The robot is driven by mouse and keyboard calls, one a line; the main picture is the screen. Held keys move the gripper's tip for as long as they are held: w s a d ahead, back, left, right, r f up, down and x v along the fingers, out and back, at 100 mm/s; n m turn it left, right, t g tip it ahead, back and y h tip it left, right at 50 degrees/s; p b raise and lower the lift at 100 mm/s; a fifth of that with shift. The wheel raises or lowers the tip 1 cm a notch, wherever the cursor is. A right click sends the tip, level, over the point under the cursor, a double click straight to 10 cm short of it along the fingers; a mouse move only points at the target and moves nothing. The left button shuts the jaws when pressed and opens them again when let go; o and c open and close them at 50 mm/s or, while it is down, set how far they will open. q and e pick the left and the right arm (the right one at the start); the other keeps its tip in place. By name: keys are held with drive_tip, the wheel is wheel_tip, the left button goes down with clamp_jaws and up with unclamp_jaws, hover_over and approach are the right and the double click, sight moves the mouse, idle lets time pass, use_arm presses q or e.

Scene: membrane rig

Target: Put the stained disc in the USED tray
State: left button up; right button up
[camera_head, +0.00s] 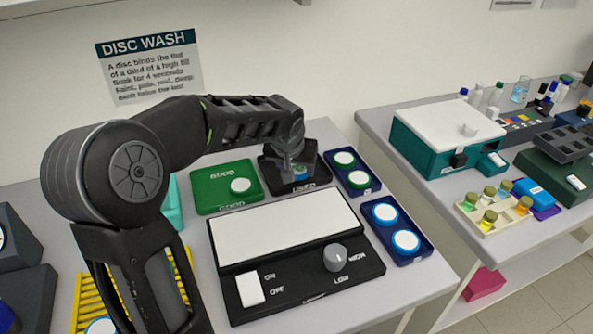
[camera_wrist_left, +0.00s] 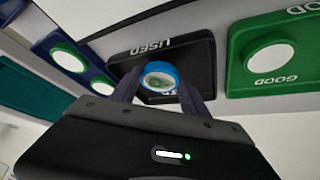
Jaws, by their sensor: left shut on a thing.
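My left gripper (camera_head: 298,168) is over the black USED tray (camera_head: 318,171), its fingers pointing down into it. In the left wrist view the gripper (camera_wrist_left: 160,88) is shut on the stained disc (camera_wrist_left: 158,80), a blue-rimmed disc with a greenish, blotchy face. The black USED tray (camera_wrist_left: 200,57) lies behind the disc there. I cannot tell whether the disc touches the tray floor. In the head view the disc (camera_head: 301,172) is mostly hidden by the gripper. My right gripper is not in view.
The green GOOD tray (camera_head: 215,177) with a white disc stands left of the USED tray. Dark blue trays (camera_head: 370,188) with green-rimmed and blue-rimmed discs stand to the right. A black panel with a knob (camera_head: 336,257) and white screen is in front.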

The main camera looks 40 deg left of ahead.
use_arm(q)
drive_tip(key=shift+f, duration=0.7)
drive_tip(key=shift+f, duration=0.25)
drive_tip(key=o, duration=1.1)
drive_tip(key=shift+r, duration=0.1)
drive_tip(key=shift+c, duration=0.2)
drive_tip(key=shift+r, duration=0.25)
drive_tip(key=v, duration=1.2)
drive_tip(key=shift+b, duration=0.3)
drive_tip(key=shift+f, duration=0.15)
